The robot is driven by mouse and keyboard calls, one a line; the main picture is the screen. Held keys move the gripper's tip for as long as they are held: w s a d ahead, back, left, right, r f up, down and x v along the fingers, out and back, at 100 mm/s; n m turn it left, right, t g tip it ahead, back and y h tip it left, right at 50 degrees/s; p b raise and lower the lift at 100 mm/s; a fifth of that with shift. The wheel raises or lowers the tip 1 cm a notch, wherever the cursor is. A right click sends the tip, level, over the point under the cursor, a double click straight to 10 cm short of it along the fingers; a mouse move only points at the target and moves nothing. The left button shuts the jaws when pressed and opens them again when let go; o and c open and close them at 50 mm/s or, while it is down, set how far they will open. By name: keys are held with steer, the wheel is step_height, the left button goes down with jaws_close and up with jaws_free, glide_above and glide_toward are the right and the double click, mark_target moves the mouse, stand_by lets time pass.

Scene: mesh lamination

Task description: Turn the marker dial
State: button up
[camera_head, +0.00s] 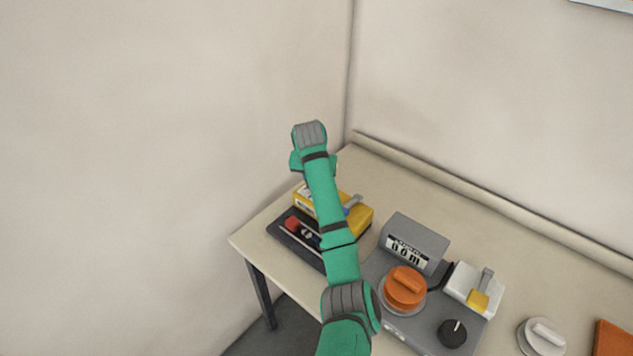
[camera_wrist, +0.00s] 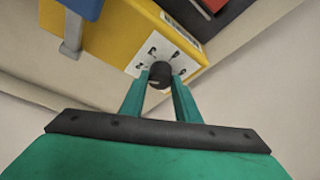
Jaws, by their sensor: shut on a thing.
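In the wrist view, a small black dial (camera_wrist: 159,75) sits on a white plate with dark marks around it, on the side of a yellow box (camera_wrist: 105,35). The two green fingers of my gripper (camera_wrist: 160,92) are shut on the dial, one on each side. In the head view, the yellow box (camera_head: 361,216) stands at the left end of the table, partly behind my green arm. The dial and my fingertips are hidden there. Which way the dial points is hard to tell.
A dark tray (camera_head: 283,233) with a red part lies beside the yellow box. To the right stand a grey display unit (camera_head: 417,238), an orange knob (camera_head: 405,287), a black knob (camera_head: 452,333) and a white switch box (camera_head: 463,281). The table's back right is clear.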

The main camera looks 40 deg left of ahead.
steer(key=o, duration=1)
steer(key=shift+o, duration=0.2)
steer(key=v, duration=1)
steer(key=shift+s+r, duration=0.2)
steer(key=shift+r, duration=0.15)
steer(key=shift+w+d, duration=0.1)
steer(key=shift+d, duration=0.1)
